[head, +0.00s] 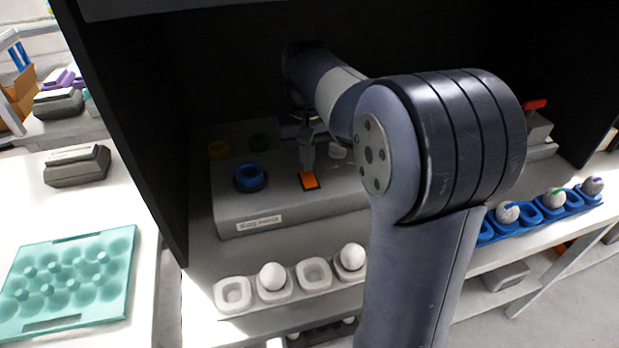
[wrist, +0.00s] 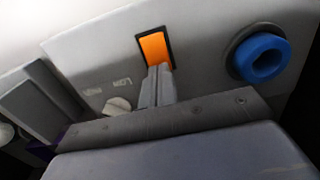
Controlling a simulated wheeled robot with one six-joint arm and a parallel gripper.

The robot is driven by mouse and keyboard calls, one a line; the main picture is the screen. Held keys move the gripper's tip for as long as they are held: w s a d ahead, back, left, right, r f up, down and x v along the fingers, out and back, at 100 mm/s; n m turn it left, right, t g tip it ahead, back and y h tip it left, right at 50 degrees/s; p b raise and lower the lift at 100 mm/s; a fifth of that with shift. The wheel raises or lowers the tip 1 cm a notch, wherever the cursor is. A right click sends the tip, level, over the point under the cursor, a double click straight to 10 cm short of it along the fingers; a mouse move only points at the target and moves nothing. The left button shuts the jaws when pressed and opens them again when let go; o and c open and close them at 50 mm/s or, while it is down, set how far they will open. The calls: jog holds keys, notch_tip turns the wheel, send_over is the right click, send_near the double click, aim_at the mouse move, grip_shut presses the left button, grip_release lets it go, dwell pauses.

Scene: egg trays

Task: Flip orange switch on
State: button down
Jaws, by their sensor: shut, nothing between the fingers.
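The orange switch (head: 309,181) sits in a dark frame on the front part of a grey control box (head: 290,212). In the wrist view the orange switch (wrist: 154,48) shows at the upper middle. My gripper (head: 306,165) points down at the box, its tips just behind the switch in the head view. In the wrist view the shut fingers of my gripper (wrist: 160,72) are at the lower edge of the switch, empty. I cannot tell if they touch it. The tips cover part of the switch's edge.
A blue round button (head: 250,177) is left of the switch; yellow (head: 219,149) and green (head: 260,141) ones are behind. A white knob (head: 338,151) is to the right. A white egg holder (head: 318,285) stands in front, a blue egg tray (head: 485,233) right, a teal tray (head: 120,290) left. Dark cabinet walls enclose the box.

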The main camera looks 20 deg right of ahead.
jog(key=shift+f, duration=0.55)
notch_tip(320, 180, up, 7)
jog(key=p, duration=0.7)
jog(key=shift+r, duration=0.1)
jog(key=shift+f, duration=0.2)
dwell(0.4)
notch_tip(320, 180, down, 7)
jog(key=b, duration=0.7)
jog(key=shift+r+b, duration=0.1)
jog(key=shift+b, duration=0.2)
jog(key=shift+r, duration=0.15)
